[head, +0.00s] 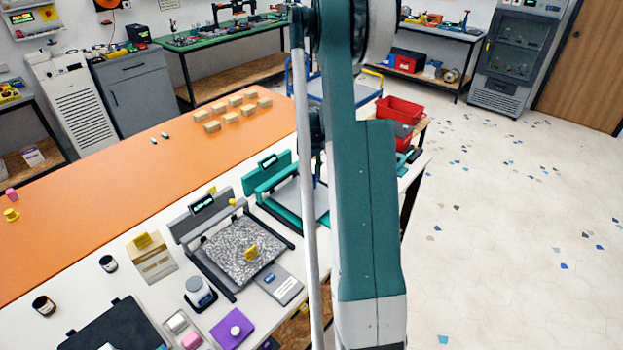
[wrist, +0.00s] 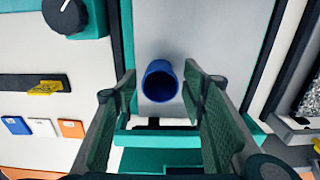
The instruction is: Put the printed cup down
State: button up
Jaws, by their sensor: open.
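The blue printed cup (wrist: 158,72) is on the grey bed (wrist: 227,30) of the teal-framed printer in the wrist view, its dark open mouth facing the camera. My gripper (wrist: 160,92) is open, with one green-padded finger on either side of the cup's near end. Gaps show between the cup and both fingers. In the head view the teal printer (head: 268,172) stands on the white part of the table. There my arm hides the cup and my gripper.
A second printer with a speckled bed (head: 231,243) and a yellow piece on it stands to the left. Several tan blocks (head: 230,108) lie on the orange mat (head: 130,195). A red bin (head: 399,109) is behind my arm. Blue, white and orange cards (wrist: 43,127) lie beside the teal printer.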

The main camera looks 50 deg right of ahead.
notch_tip(320, 180, up, 12)
jog(key=shift+p, duration=0.45)
dwell(0.9)
jog(key=s+a+r+t, duration=0.1)
jog(key=a+r, duration=0.4)
jog(key=a, duration=0.6)
jog(key=s+a+r+t+h, duration=0.1)
jog(key=a+r, duration=0.5)
jog(key=a, duration=0.4)
jog(key=s+a+r+t, duration=0.1)
jog(key=a+r, duration=0.4)
jog(key=a, duration=0.6)
jog(key=s+a+t, duration=0.2)
jog(key=s+a, duration=0.6)
jog(key=a, duration=0.4)
jog(key=s+a+t+y, duration=0.1)
jog(key=s+a+t, duration=0.1)
jog(key=s+a, duration=0.7)
jog(key=shift+a, duration=1.5)
jog(key=shift+s+f, duration=0.1)
